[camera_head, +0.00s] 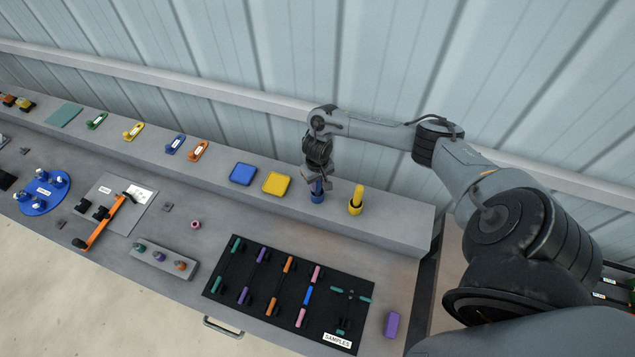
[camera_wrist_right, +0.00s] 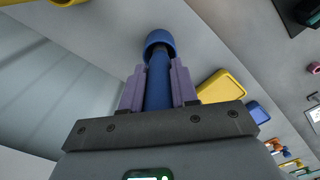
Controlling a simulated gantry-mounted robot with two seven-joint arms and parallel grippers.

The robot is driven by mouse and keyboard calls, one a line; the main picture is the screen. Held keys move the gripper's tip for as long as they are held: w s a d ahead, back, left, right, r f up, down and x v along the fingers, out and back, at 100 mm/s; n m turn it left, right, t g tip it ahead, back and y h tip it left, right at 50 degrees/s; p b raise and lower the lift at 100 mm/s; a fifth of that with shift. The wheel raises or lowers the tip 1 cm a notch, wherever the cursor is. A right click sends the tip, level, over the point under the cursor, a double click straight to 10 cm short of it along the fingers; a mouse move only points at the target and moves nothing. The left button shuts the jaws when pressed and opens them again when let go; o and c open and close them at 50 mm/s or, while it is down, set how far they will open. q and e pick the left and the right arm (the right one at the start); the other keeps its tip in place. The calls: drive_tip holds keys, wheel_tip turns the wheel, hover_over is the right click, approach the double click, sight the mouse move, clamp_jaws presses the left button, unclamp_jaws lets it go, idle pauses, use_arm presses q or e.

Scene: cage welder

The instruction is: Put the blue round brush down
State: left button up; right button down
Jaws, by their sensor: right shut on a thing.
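The blue round brush (camera_head: 318,197) is upright at the raised back shelf (camera_head: 375,222), left of a yellow round brush (camera_head: 356,200). My right gripper (camera_head: 317,184) points down over the shelf and is shut on the blue brush. In the right wrist view the blue brush (camera_wrist_right: 158,85) stands between the two purple fingers, its wider round end (camera_wrist_right: 160,41) beyond the fingertips. I cannot tell for sure whether that end touches the shelf. My left gripper is not in view.
A yellow block (camera_head: 277,183) and a blue block (camera_head: 243,174) lie on the shelf to the left. The black samples board (camera_head: 262,275) and a purple block (camera_head: 392,325) lie on the lower table in front. The shelf is bare towards its right end.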

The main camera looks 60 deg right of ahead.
drive_tip(key=shift+f, duration=0.3)
drive_tip(key=c, duration=0.9)
unclamp_jaws()
drive_tip(key=shift+f, duration=0.15)
drive_tip(key=shift+o, duration=0.2)
